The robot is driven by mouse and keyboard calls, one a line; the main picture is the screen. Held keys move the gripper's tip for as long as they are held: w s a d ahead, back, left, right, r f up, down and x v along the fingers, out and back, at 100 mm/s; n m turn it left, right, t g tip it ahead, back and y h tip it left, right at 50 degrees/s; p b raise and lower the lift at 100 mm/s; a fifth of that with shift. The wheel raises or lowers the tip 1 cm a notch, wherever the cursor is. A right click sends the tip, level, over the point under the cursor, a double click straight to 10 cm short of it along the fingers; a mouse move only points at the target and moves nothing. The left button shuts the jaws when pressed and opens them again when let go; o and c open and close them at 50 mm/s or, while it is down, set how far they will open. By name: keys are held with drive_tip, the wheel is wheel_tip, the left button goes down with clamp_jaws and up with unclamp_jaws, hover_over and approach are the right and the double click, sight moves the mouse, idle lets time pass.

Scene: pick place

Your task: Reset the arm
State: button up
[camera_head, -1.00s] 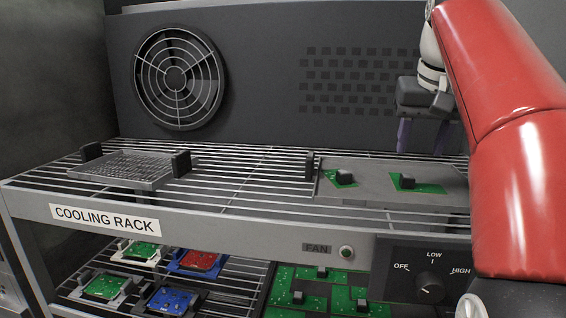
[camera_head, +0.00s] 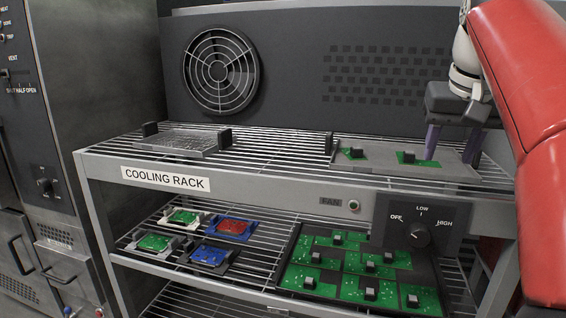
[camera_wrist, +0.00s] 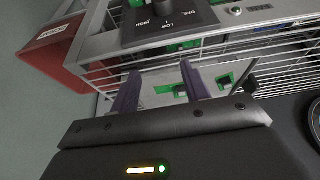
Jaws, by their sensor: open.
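My gripper (camera_head: 451,146) is at the right of the cooling rack (camera_head: 258,186), above the right end of its top shelf. Its two purple fingers are apart and nothing is between them. In the wrist view the gripper (camera_wrist: 160,92) points toward a tray with green boards, its fingers spread. My red arm covers the right edge of the head view.
An empty mesh tray (camera_head: 180,142) sits at the top shelf's left. The lower shelf has several small boards (camera_head: 232,229) and a dark tray of green boards (camera_head: 362,268). A control panel (camera_head: 420,222) faces front. A grey cabinet (camera_head: 60,150) stands left. A red box (camera_wrist: 50,55) shows in the wrist view.

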drive_tip(key=s+a+f+n, duration=0.1)
drive_tip(key=s+a+f, duration=0.3)
drive_tip(key=f, duration=0.5)
drive_tip(key=s+a+f+n, duration=0.1)
drive_tip(key=s+a+f, duration=0.2)
drive_tip(key=s+f, duration=0.4)
drive_tip(key=s+a+f+n+t+y, duration=0.1)
drive_tip(key=s+a+f, duration=0.3)
drive_tip(key=f, duration=0.9)
drive_tip(key=shift+s+a, duration=0.35)
drive_tip(key=shift+s, duration=0.5)
